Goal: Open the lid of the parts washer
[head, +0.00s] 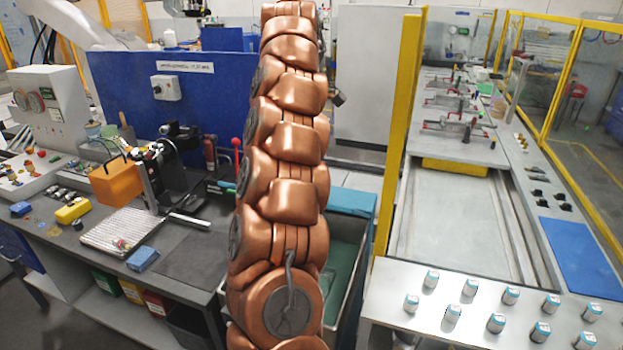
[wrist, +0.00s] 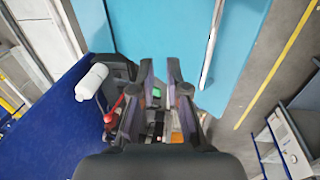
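The parts washer (head: 346,272) is a grey tub with a green-blue inside, largely hidden behind my copper arm in the head view. A blue-teal panel (head: 358,204), which looks like its lid, shows right of my arm. In the wrist view a broad light-blue panel (wrist: 150,25) fills the top middle, with a long silver bar (wrist: 211,45) along its right part. I cannot tell how far the lid is raised. My gripper (wrist: 161,67) is open and empty, its fingertips over the panel's lower edge in the picture, left of the bar. The head view does not show my gripper.
A workbench (head: 190,250) with an orange block (head: 117,183) and small tools stands left of my arm. A blue partition (head: 120,85) is behind it. A yellow post (head: 401,125) and a table with several small cans (head: 470,287) stand on the right.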

